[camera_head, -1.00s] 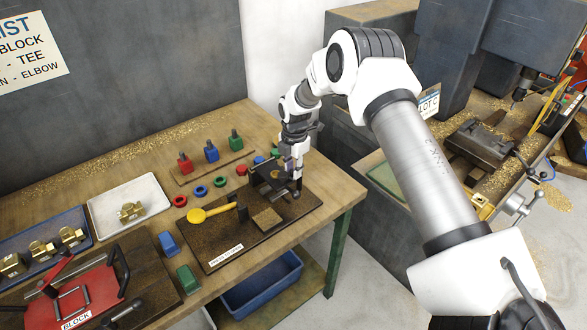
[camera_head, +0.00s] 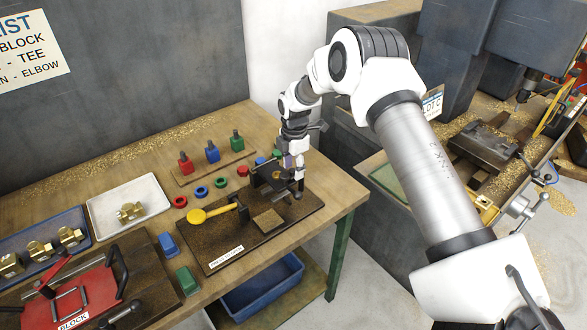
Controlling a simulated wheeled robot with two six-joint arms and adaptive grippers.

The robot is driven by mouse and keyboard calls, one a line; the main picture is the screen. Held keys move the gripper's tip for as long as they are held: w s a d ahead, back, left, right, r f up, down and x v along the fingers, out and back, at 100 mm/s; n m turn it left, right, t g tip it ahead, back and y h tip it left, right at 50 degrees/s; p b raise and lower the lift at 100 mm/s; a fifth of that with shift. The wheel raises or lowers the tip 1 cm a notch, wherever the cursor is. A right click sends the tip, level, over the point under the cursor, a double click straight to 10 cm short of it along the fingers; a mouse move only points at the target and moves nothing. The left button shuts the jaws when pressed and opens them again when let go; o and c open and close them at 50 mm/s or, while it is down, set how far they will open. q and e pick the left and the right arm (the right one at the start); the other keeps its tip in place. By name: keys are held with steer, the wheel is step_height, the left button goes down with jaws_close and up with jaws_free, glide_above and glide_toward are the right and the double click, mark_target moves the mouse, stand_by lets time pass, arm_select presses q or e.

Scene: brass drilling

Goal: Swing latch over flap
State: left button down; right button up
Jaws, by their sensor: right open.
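A dark fixture board (camera_head: 222,262) with a white label lies near the table's right front corner. A dark plate, apparently the flap (camera_head: 268,172), stands raised on it. A lever with a yellow knob (camera_head: 197,217), perhaps the latch, lies to the left and points left from a small black post (camera_head: 243,212). A tan square pad (camera_head: 268,219) lies in front of the flap. My right gripper (camera_head: 294,188) is open and points down at the flap's right side. Whether it touches the flap is too small to tell. My left gripper is out of view.
Red, blue and green rings (camera_head: 202,191) lie behind the board, with coloured plugs (camera_head: 212,152) on a wooden strip farther back. A white tray (camera_head: 98,215) holds a brass fitting. A red BLOCK fixture (camera_head: 85,296) and a blue tray of fittings are left.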

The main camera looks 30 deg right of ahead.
step_height(320, 180, up, 11)
steer(key=shift+s, duration=0.15)
steer(key=shift+d, duration=0.1)
stand_by(0.3)
